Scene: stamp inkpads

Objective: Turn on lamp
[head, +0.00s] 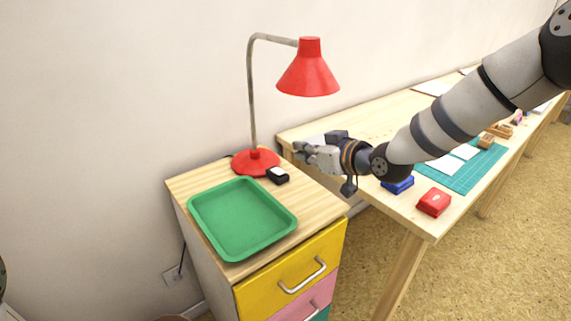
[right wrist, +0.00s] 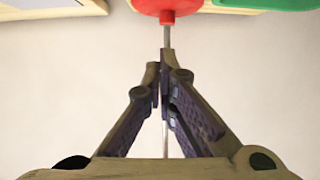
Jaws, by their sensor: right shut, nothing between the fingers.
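The red lamp stands at the back of the drawer cabinet, with its shade (head: 308,75) hanging to the right on a bent metal pole (head: 252,90) and its round base (head: 255,162) on the cabinet top. A small black box with a pale top (head: 278,174) sits just right of the base; I cannot tell whether it is the switch. My right gripper (head: 299,151) is shut and empty, in the air right of the base and above the box. In the right wrist view, the shut fingertips (right wrist: 164,68) overlap the pole, with the red base (right wrist: 165,8) at the top edge.
A green tray (head: 198,222) lies on the cabinet (head: 182,183) in front of the lamp. The worktable (head: 408,208) on the right holds a red inkpad (head: 434,202), a blue inkpad (head: 398,186) and a green mat (head: 462,178). The wall is close behind the lamp.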

